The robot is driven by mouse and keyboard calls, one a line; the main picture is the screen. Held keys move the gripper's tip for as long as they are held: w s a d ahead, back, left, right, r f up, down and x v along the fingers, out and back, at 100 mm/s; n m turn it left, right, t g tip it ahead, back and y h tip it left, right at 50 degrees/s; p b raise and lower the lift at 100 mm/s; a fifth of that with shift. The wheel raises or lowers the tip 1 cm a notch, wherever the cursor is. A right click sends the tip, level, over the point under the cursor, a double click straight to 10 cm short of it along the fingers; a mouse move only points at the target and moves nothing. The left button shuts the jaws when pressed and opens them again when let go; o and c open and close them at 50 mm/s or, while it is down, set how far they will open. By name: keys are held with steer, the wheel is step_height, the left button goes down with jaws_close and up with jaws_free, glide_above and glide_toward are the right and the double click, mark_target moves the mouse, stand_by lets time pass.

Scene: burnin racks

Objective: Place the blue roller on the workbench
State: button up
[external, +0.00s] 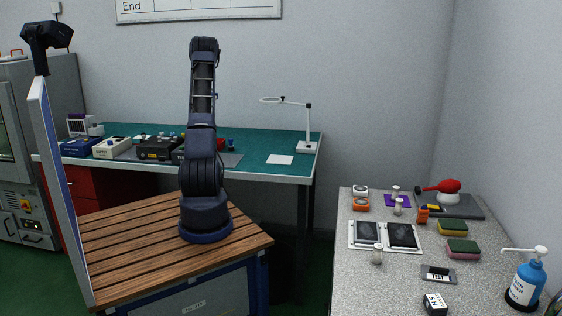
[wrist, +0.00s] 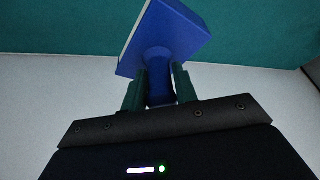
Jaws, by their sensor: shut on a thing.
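The blue roller (wrist: 172,38) shows in the wrist view, a wide blue block on a narrower blue neck, with a pale face along its left edge. My gripper (wrist: 160,85) is shut on its neck, one dark green finger on each side. The roller is tilted in the jaws. In the external view my arm stands upright and hides the gripper and roller. The workbench (external: 258,140) with a teal top stands behind my arm. A teal surface (wrist: 60,25) also fills the top of the wrist view; I cannot tell whether the roller touches it.
Several boxed devices, including a black one (external: 155,148), line the workbench's left part. A white card (external: 280,160) and a magnifier lamp (external: 306,146) are at its right, with bare mat around. A speckled grey counter (external: 385,295) at right holds many small items.

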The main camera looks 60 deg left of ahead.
step_height(320, 180, down, 24)
steer(key=shift+f, duration=0.15)
stand_by(0.6)
steer(key=shift+f, duration=0.4)
steer(key=shift+s+d+f, duration=0.1)
steer(key=shift+d+f, duration=0.05)
steer(key=shift+f, duration=0.2)
steer(key=o, duration=1.1)
steer(key=shift+f, duration=0.15)
steer(key=shift+r, duration=0.45)
steer(key=v, duration=1.2)
steer(key=shift+r, duration=0.45)
